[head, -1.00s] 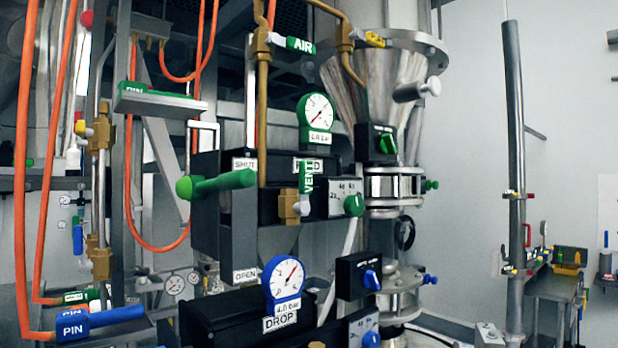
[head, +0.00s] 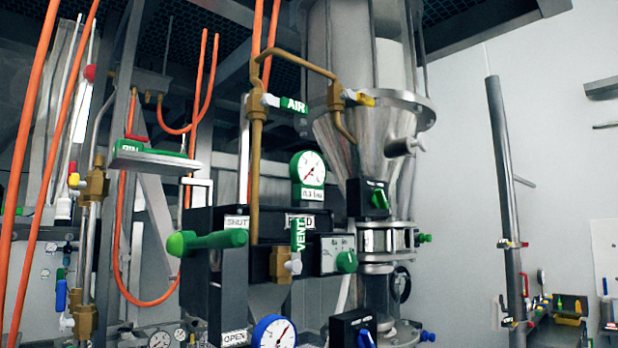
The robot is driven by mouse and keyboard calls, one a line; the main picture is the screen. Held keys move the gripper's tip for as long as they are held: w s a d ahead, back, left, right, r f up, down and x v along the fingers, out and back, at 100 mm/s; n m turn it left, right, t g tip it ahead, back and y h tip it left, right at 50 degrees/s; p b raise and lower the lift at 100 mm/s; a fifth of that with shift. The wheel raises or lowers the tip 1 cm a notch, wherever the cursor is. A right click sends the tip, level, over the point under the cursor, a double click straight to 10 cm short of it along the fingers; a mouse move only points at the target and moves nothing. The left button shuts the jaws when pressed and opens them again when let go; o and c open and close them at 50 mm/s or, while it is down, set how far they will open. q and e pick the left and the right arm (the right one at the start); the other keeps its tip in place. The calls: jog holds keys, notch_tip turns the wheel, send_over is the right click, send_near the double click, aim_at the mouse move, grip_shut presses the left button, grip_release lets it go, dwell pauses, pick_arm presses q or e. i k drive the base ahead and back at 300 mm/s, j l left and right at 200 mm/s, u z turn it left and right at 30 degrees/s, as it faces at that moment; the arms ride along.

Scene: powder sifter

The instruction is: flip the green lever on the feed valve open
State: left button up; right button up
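The green lever (head: 207,241) is a thick horizontal handle with a rounded left end, on the front of the dark feed valve box (head: 260,222). It lies level with the SHUT label (head: 236,223), just below it. The OPEN label (head: 234,338) is well below, near the bottom edge. A white label (head: 300,222) on the box is partly hidden by the VENT lever, with its last letter D readable. Neither of my grippers is in view.
A green VENT lever (head: 298,235) on a brass valve (head: 280,264) stands close to the right. Orange hoses (head: 28,150) hang at left. A blue-rimmed gauge (head: 273,333) sits below. Open floor space is not visible.

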aim_at(182, 245)
jog(key=k+l+z, duration=0.15)
jog(key=l, duration=0.2)
jog(key=k+l+z, duration=0.1)
jog(key=l, duration=0.3)
jog(key=k+l+z, duration=0.15)
jog(key=l, duration=0.25)
